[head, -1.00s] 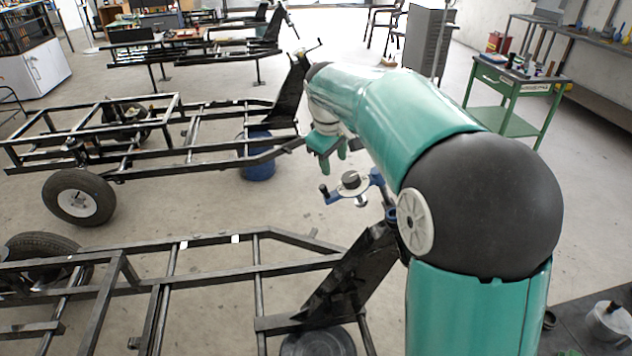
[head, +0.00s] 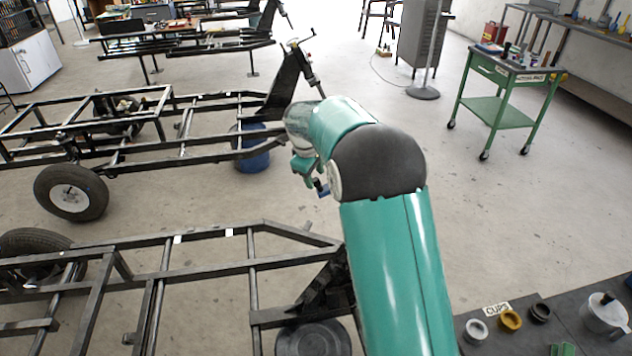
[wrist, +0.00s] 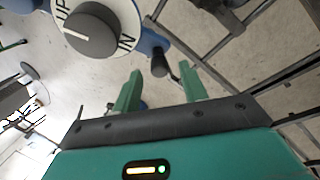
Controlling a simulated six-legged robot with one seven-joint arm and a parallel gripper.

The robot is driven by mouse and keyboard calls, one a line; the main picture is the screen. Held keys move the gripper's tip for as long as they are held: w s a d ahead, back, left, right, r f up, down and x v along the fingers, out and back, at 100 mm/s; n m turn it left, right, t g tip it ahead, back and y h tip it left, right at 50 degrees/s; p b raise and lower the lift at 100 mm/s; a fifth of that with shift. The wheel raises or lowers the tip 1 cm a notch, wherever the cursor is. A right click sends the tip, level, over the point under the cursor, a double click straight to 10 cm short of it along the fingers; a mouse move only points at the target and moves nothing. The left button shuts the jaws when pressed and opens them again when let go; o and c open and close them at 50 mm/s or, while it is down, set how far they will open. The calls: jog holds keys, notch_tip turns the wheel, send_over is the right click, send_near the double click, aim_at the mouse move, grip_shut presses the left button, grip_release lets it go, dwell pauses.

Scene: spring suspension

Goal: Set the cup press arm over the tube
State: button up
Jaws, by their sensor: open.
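The cup press shows in the wrist view as a white dial with a dark grey knob (wrist: 92,33), lettered UP and IN. A blue arm (wrist: 183,72) runs beside it, with a dark handle end (wrist: 159,64). In the head view only a bit of blue (head: 321,188) shows; my arm hides the rest. My gripper (wrist: 160,84) is open, and the handle end appears between its green fingertips; I cannot tell whether they touch. In the head view my gripper (head: 305,170) is left of my arm's bend. I cannot make out which part is the tube.
A black frame (head: 200,237) with a slanted bracket (head: 325,290) stands at the lower left. A bench at the lower right holds a white cup (head: 476,330), a yellow cup (head: 510,320) and a black cup (head: 540,312). A green cart (head: 510,85) stands behind, with open floor around it.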

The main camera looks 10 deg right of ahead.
aim_at(316, 179)
jog(key=shift+x, duration=1.95)
grip_shut()
